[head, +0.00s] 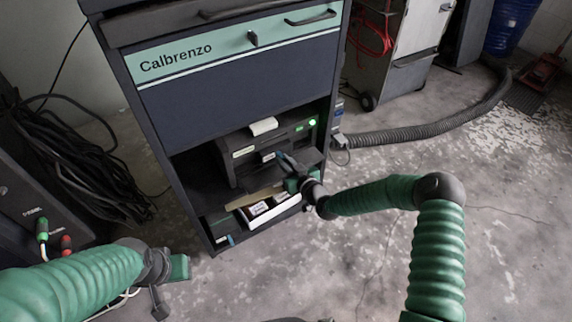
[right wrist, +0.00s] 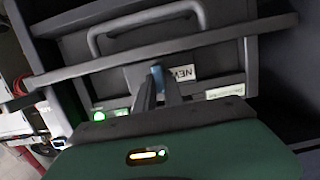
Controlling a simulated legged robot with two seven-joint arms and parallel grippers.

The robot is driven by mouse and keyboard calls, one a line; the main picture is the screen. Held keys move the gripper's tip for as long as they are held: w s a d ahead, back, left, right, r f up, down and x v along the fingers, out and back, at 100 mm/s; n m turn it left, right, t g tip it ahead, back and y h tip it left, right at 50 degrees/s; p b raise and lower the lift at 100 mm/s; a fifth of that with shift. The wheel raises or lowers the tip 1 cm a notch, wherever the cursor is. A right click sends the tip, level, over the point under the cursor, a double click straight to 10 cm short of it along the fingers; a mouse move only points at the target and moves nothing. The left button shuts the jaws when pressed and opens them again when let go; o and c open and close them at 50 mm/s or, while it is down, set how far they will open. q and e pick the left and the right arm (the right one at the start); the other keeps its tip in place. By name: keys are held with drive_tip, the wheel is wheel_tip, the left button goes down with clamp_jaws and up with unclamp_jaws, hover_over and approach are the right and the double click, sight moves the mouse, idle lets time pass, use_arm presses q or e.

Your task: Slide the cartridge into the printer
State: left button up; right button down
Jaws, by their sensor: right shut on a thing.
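The dark printer (head: 236,168) sits in the open lower bay of the cabinet, with a lit green light at its right. My right gripper (head: 281,158) is at its front face. It is shut on the cartridge (head: 267,155), a dark piece with a small white label and a blue tab. In the right wrist view the label (right wrist: 182,72) reads NEW upside down, and the blue tab (right wrist: 157,78) is between the fingertips. The cartridge is at the printer's front; how deep it sits is hidden. My left gripper (head: 172,283) is low at the left, away from the printer; its fingers are unclear.
The Calbrenzo cabinet (head: 235,80) has a drawer above the bay. Below the printer is an open box (head: 275,213) with white-labelled items. Black cables (head: 85,165) hang at the left. A grey hose (head: 430,135) lies on the floor at the right. The front floor is clear.

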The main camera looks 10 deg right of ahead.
sight(278, 152)
drive_tip(key=shift+r+b+x, duration=0.2)
drive_tip(key=shift+b+x, duration=0.4)
drive_tip(key=shift+x, duration=0.5)
drive_tip(key=shift+r+b+x, duration=0.2)
drive_tip(key=shift+b+x, duration=0.45)
drive_tip(key=shift+x, duration=0.4)
drive_tip(key=shift+r+b+x, duration=0.25)
drive_tip(key=shift+b+x, duration=0.35)
drive_tip(key=shift+x, duration=0.5)
drive_tip(key=c, duration=1.4)
unclamp_jaws()
drive_tip(key=shift+w+r, duration=0.1)
drive_tip(key=shift+w, duration=0.05)
drive_tip(key=shift+o, duration=0.2)
